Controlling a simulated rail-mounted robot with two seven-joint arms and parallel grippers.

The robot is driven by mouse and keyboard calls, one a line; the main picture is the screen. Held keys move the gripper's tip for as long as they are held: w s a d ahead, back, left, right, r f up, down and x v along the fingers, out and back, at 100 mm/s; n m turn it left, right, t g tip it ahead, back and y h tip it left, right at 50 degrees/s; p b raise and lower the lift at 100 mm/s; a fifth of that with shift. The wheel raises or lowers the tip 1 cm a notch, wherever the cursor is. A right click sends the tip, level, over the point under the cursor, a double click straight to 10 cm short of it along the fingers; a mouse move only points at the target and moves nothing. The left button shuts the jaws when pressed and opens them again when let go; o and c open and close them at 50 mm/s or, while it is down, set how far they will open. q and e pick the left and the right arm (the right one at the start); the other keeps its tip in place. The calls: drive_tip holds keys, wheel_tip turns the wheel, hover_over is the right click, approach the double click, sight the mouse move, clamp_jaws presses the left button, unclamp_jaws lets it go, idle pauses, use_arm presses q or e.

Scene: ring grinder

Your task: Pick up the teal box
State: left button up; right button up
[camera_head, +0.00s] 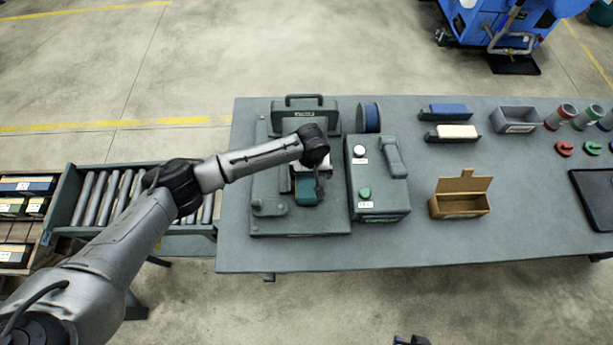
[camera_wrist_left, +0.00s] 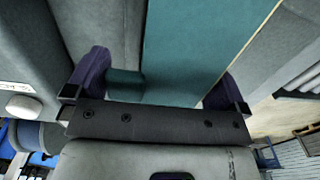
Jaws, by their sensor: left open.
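The teal box (camera_head: 307,190) is on the grey grinder fixture at the left part of the table, partly hidden by my left arm in the head view. In the left wrist view the teal box (camera_wrist_left: 195,50) fills the upper middle, with a small teal block beside its left side. My left gripper (camera_head: 306,168) is over the box in the head view. In the left wrist view the left gripper (camera_wrist_left: 160,85) is open, its two dark fingers spread on either side of the teal surfaces. Whether they touch is unclear. My right gripper cannot be made out.
A grey control box (camera_head: 378,180) with buttons stands close to the right of the fixture. A blue spool (camera_head: 368,117) is behind it. An open cardboard box (camera_head: 460,203) sits farther right. A roller conveyor (camera_head: 105,195) adjoins the table's left side. The table's front middle is clear.

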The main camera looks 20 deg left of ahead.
use_arm(q)
drive_tip(key=shift+f, duration=0.1)
drive_tip(key=c, duration=0.6)
